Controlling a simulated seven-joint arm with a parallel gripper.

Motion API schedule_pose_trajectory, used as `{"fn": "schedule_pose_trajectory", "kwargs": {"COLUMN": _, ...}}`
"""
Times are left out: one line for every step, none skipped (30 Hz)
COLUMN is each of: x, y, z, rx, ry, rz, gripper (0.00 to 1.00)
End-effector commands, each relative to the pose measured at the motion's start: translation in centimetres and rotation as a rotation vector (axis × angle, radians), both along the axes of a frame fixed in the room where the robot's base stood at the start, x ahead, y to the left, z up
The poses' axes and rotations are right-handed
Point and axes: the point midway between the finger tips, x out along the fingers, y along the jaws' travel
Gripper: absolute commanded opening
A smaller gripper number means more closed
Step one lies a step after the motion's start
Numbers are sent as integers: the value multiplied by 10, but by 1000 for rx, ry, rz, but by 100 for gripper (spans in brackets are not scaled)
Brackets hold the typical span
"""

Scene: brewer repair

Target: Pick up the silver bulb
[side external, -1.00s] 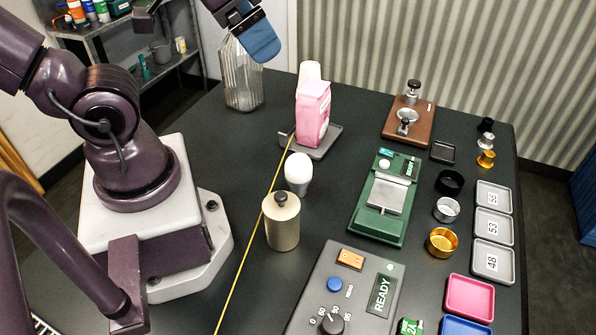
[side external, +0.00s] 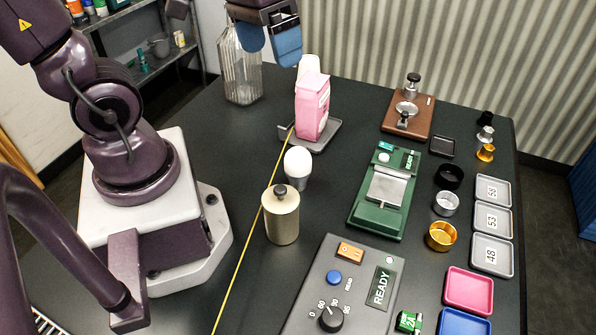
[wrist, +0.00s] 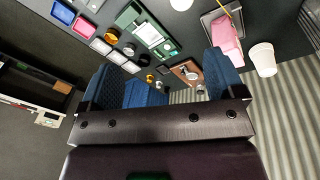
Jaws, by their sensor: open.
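A bulb with a white globe and a greyish base (side external: 298,163) stands on the dark table behind a cream canister (side external: 281,214). A small silver piece (side external: 485,134) stands at the far right between a black piece (side external: 487,119) and a gold piece (side external: 485,153). I cannot tell for sure which is the silver bulb. My gripper (side external: 268,50) has blue fingers and is high above the table's back left, well away from both. In the wrist view its fingers (wrist: 160,80) are spread and empty.
A pink bag (side external: 312,108) stands on a grey tray (side external: 326,140). A green scale (side external: 377,225), brown stand (side external: 424,124), control box (side external: 310,300) and numbered trays (side external: 507,190) fill the right side. A yellow line (side external: 240,270) crosses the table.

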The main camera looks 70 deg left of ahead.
Motion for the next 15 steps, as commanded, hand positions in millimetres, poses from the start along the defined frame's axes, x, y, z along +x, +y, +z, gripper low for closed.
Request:
{"fn": "schedule_pose_trajectory", "kwargs": {"x": 6, "y": 6, "z": -12, "rx": -50, "ry": 81, "rz": 57, "gripper": 88}}
{"fn": "schedule_pose_trajectory", "kwargs": {"x": 9, "y": 8, "z": -18, "rx": -81, "ry": 124, "rz": 88, "gripper": 88}}
{"fn": "schedule_pose_trajectory", "kwargs": {"x": 14, "y": 12, "z": -26, "rx": -124, "ry": 178, "rz": 130, "gripper": 88}}
{"fn": "schedule_pose_trajectory", "kwargs": {"x": 17, "y": 15, "z": -33, "rx": -158, "ry": 219, "rz": 161, "gripper": 88}}
{"fn": "schedule_pose_trajectory", "kwargs": {"x": 19, "y": 17, "z": -39, "rx": -193, "ry": 257, "rz": 194, "gripper": 88}}
{"fn": "schedule_pose_trajectory", "kwargs": {"x": 23, "y": 21, "z": -48, "rx": -241, "ry": 308, "rz": 237, "gripper": 88}}
{"fn": "schedule_pose_trajectory", "kwargs": {"x": 26, "y": 24, "z": -55, "rx": -276, "ry": 347, "rz": 268, "gripper": 88}}
{"fn": "schedule_pose_trajectory", "kwargs": {"x": 28, "y": 27, "z": -62, "rx": -314, "ry": 383, "rz": 301, "gripper": 88}}
{"fn": "schedule_pose_trajectory", "kwargs": {"x": 31, "y": 31, "z": -72, "rx": -366, "ry": 431, "rz": 344, "gripper": 88}}
{"fn": "schedule_pose_trajectory", "kwargs": {"x": 33, "y": 35, "z": -80, "rx": -406, "ry": 465, "rz": 376, "gripper": 88}}
{"fn": "schedule_pose_trajectory", "kwargs": {"x": 35, "y": 38, "z": -87, "rx": -446, "ry": 500, "rz": 409, "gripper": 88}}
{"fn": "schedule_pose_trajectory", "kwargs": {"x": 37, "y": 42, "z": -98, "rx": -502, "ry": 543, "rz": 452, "gripper": 88}}
{"fn": "schedule_pose_trajectory", "kwargs": {"x": 39, "y": 46, "z": -105, "rx": -545, "ry": 574, "rz": 486, "gripper": 88}}
{"fn": "schedule_pose_trajectory", "kwargs": {"x": 40, "y": 49, "z": -113, "rx": -588, "ry": 604, "rz": 519, "gripper": 88}}
{"fn": "schedule_pose_trajectory", "kwargs": {"x": 41, "y": 53, "z": -124, "rx": -649, "ry": 644, "rz": 562, "gripper": 88}}
